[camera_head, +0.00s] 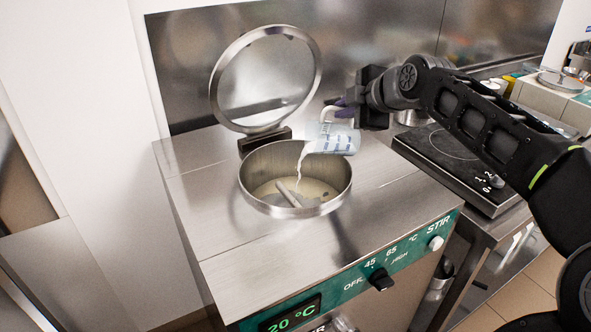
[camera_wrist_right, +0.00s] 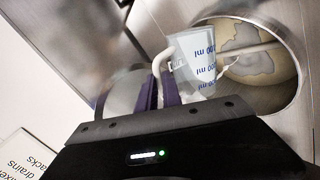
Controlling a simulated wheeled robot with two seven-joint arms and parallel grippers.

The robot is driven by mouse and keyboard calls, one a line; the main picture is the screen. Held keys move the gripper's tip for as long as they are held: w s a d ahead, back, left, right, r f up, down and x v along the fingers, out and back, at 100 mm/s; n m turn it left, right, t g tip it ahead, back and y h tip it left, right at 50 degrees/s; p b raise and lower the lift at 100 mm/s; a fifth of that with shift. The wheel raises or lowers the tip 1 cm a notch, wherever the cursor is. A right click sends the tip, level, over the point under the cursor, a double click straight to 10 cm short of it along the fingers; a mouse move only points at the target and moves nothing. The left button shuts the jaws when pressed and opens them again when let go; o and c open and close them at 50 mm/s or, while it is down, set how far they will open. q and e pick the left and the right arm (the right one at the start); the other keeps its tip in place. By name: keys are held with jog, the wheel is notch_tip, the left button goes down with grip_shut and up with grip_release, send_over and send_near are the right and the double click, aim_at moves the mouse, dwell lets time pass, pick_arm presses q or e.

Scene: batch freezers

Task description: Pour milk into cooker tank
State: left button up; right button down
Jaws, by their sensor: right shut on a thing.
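A clear measuring jug (camera_head: 333,139) with blue markings is tilted to the left over the cooker tank (camera_head: 346,190). A white stream of milk (camera_head: 301,160) runs from its lip into the tank. Pale liquid and a grey stirrer (camera_head: 287,193) show inside the tank. The round lid (camera_head: 222,95) stands open behind. My right gripper (camera_head: 347,103) is shut on the jug's handle, to the right of the tank. In the right wrist view the jug (camera_wrist_right: 193,62) shows with its handle between the purple fingers (camera_wrist_right: 163,92), beside the tank opening (camera_wrist_right: 291,92). My left gripper is not in view.
The cooker's steel top (camera_head: 200,200) is clear around the tank. A green panel (camera_head: 352,284) with knobs and a 20 °C display runs along its front. A black hotplate (camera_head: 450,160) stands to the right, with containers (camera_head: 560,82) farther back. A wall rises behind.

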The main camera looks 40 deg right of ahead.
aim_at(328, 108)
jog(key=shift+a, duration=0.15)
jog(key=shift+w+a, duration=0.15)
jog(key=shift+a, duration=0.1)
jog(key=shift+w+a+f+n, duration=0.1)
jog(key=shift+a+n, duration=0.2)
jog(key=shift+a+r+h+b, duration=0.25)
jog(key=shift+a+h+b, duration=0.1)
jog(key=shift+h, duration=0.15)
jog(key=shift+w+a+r+n+g+h, duration=0.25)
jog(key=shift+a+n+g+h, duration=0.15)
jog(key=shift+a+n, duration=0.15)
dwell(0.5)
